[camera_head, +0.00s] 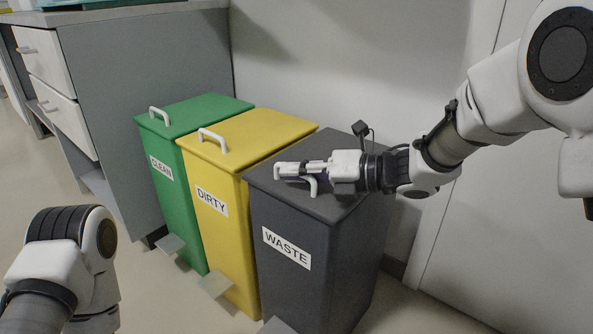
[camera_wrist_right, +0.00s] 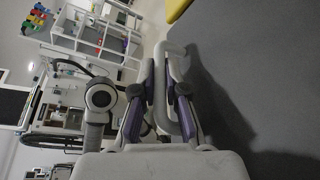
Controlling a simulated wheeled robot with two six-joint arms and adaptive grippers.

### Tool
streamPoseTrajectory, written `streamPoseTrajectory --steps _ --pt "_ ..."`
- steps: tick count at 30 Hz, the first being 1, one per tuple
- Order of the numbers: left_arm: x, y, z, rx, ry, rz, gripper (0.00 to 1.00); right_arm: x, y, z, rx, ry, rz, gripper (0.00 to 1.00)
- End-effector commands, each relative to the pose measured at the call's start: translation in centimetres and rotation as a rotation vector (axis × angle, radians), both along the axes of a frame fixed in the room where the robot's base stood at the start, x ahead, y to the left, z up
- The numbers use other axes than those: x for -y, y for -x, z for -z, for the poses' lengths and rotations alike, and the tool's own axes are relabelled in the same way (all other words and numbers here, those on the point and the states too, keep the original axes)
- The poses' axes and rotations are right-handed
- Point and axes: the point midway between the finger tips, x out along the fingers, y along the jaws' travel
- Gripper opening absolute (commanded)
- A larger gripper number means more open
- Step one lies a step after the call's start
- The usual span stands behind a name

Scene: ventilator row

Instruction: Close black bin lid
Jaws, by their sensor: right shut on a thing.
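The black bin (camera_head: 300,235), labelled WASTE, stands at the right end of a row of bins. Its dark lid (camera_head: 335,212) lies flat on the bin's top, with no gap that I can see. My right gripper (camera_head: 290,171) is over the lid at its white handle (camera_head: 312,188). In the right wrist view the handle (camera_wrist_right: 167,100) is a white loop between the purple-padded fingers of the right gripper (camera_wrist_right: 162,85), which is shut on it. Only a part of my left arm shows at the lower left; its gripper is out of view.
A yellow bin (camera_head: 225,205) labelled DIRTY and a green bin (camera_head: 172,180) labelled CLEAN stand left of the black one, lids down. A grey cabinet (camera_head: 150,65) is behind them at left. A wall (camera_head: 330,60) is close behind. The floor in front is clear.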

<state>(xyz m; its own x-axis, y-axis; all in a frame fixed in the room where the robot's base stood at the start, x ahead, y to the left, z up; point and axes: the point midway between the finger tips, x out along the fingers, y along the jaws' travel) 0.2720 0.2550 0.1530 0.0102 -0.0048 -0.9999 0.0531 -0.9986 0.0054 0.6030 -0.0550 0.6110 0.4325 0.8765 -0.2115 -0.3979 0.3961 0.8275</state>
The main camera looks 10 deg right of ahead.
Motion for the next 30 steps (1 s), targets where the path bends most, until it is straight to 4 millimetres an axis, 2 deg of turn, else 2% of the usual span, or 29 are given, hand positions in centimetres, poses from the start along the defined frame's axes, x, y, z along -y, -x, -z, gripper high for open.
streamPoseTrajectory --steps 12,13,14,24,26,30 --pt "0.0 -0.1 0.2 0.002 0.0 0.001 0.23 0.0 0.1 0.7 -0.001 0.013 -0.001 0.0" --pt "0.0 -0.1 0.2 0.002 0.0 0.001 0.23 0.0 0.1 0.7 -0.002 0.012 -0.001 0.15" --pt "0.0 -0.1 0.2 0.002 0.0 0.001 0.23 0.0 0.1 0.7 -0.002 0.013 0.0 0.23" --pt "0.0 -0.1 0.2 0.002 0.0 0.001 0.23 0.2 0.1 0.5 0.001 0.009 0.001 0.23" --pt "0.0 -0.1 0.2 0.002 0.0 0.001 0.23 0.6 0.3 0.3 0.001 0.008 0.002 0.23" --pt "0.0 -0.1 0.2 0.002 0.0 0.001 0.23 2.9 1.4 -0.4 0.003 0.003 0.004 0.23"
